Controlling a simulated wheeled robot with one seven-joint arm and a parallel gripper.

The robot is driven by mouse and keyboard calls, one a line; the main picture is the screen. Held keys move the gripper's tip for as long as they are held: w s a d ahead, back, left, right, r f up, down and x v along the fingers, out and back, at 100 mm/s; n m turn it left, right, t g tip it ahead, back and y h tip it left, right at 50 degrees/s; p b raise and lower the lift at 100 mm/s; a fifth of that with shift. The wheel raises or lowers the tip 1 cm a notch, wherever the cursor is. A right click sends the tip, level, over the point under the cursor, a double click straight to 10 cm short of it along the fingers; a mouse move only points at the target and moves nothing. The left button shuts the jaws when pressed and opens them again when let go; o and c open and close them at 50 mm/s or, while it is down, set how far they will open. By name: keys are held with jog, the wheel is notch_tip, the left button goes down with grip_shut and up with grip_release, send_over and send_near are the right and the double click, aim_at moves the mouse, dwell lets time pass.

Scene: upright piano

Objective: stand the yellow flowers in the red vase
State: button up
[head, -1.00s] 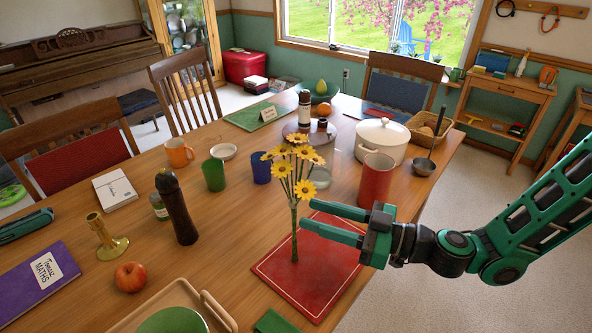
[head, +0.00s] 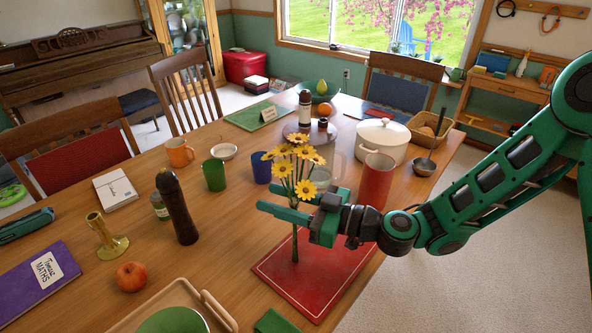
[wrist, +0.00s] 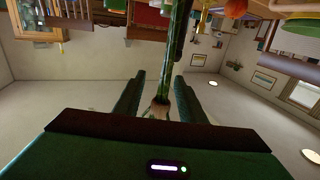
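The yellow flowers (head: 302,172) stand upright in a bunch, their green stem (head: 295,240) reaching down to the red mat. The red vase (head: 376,182), a tall open cylinder, stands on the table behind and to the right of the flowers. My gripper (head: 266,196) is level, pointing left, at the upper stem just below the blooms. In the wrist view the stem (wrist: 178,40) runs between the two fingers, with gaps showing on both sides, so my gripper is open around it. The blooms are not clear in the wrist view.
The red mat (head: 275,268) lies under the flowers. A white pot (head: 382,142) stands behind the vase, with a ladle (head: 424,166) to its right. A blue cup (head: 261,168), green cup (head: 214,175) and dark pepper mill (head: 177,210) stand left of the flowers.

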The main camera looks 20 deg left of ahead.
jog(key=shift+c, duration=0.6)
grip_shut()
